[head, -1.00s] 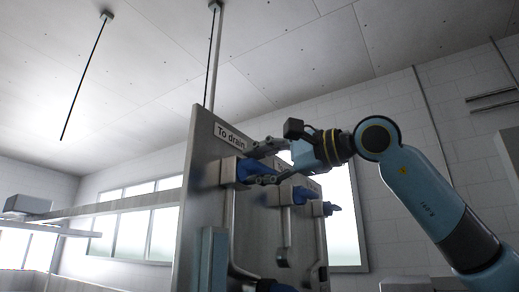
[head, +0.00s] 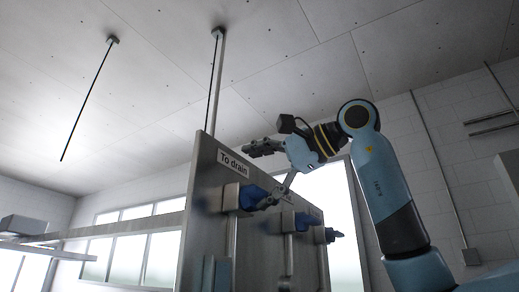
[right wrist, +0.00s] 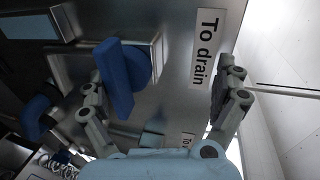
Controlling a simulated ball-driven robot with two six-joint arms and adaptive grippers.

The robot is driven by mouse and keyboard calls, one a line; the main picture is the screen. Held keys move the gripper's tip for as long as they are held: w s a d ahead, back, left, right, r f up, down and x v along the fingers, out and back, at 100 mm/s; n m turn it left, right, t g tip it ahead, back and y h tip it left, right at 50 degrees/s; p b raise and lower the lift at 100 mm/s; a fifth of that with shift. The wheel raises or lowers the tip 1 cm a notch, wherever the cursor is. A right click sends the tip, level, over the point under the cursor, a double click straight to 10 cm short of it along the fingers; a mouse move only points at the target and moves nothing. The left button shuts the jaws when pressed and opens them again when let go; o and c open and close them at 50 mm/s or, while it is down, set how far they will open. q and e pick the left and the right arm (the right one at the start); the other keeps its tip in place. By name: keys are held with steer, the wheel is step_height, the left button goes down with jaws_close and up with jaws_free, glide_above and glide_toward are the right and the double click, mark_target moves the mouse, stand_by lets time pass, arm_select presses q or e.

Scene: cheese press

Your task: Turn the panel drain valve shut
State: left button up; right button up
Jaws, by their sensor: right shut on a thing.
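The drain valve's blue handle (head: 252,196) stands on the panel (head: 207,170) below the "To drain" label (head: 233,163). In the right wrist view the handle (right wrist: 116,78) is a blue bar at left of centre, beside the label (right wrist: 206,48). The wrist view also shows the spread fingers of my right gripper (right wrist: 160,98). My left gripper is out of view.
More blue valve handles sit farther right along the panel, one of them here (head: 302,221) and another beyond (head: 332,235). A metal pole (head: 217,85) rises behind the panel to the ceiling.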

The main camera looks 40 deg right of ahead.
steer(key=shift+s+d+r, duration=0.25)
steer(key=shift+d+r, duration=0.05)
steer(key=shift+r, duration=0.05)
steer(key=shift+c, duration=0.2)
steer(key=v, duration=0.1)
steer(key=b+v, duration=0.1)
steer(key=v, duration=0.1)
steer(key=shift+s+d+f, duration=0.2)
steer(key=shift+f, duration=0.15)
steer(key=c, duration=0.8)
steer(key=shift+o, duration=0.2)
steer(key=f+b+v, duration=0.2)
steer(key=b+v, duration=0.3)
steer(key=v, duration=0.4)
steer(key=shift+s, duration=0.25)
steer(key=shift+f, duration=0.15)
